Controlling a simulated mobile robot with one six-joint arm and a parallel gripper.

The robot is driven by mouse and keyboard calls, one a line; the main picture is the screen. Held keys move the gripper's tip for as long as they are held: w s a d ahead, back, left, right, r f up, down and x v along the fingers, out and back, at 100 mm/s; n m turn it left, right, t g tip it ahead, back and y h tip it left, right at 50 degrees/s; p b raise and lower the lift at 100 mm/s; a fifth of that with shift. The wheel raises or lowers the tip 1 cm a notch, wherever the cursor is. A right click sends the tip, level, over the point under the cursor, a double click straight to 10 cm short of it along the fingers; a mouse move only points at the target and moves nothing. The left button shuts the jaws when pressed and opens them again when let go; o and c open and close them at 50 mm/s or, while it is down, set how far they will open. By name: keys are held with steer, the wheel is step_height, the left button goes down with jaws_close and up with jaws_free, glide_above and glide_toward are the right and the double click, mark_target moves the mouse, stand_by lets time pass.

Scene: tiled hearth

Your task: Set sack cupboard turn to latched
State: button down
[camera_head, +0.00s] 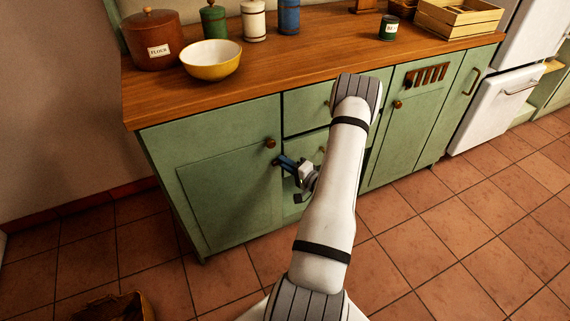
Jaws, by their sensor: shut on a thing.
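The sack cupboard looks to be the green cupboard (215,185) at the left end of the counter, though no label shows on it. Its door is shut and has a round wooden knob (270,143) near the upper right corner. A small dark turn (276,162) sits just below the knob at the door's right edge. My white arm hides part of the fronts to the right.
The wooden counter (330,50) holds a flour canister (152,42), a yellow bowl (211,62), several small canisters, a dark green tin (388,29) and a wooden crate (455,18). A basket (115,307) stands at lower left. The tiled floor (450,240) at right is clear.

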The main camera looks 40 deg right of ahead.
steer(key=shift+m+t, duration=0.3)
steer(key=shift+m, duration=0.3)
steer(key=shift+w, duration=0.1)
steer(key=c, duration=1.3)
jaws_free()
steer(key=s, duration=0.5)
steer(key=s+d+p, duration=0.1)
steer(key=s, duration=0.1)
steer(key=shift+s+d, duration=0.1)
steer(key=shift+s, duration=0.3)
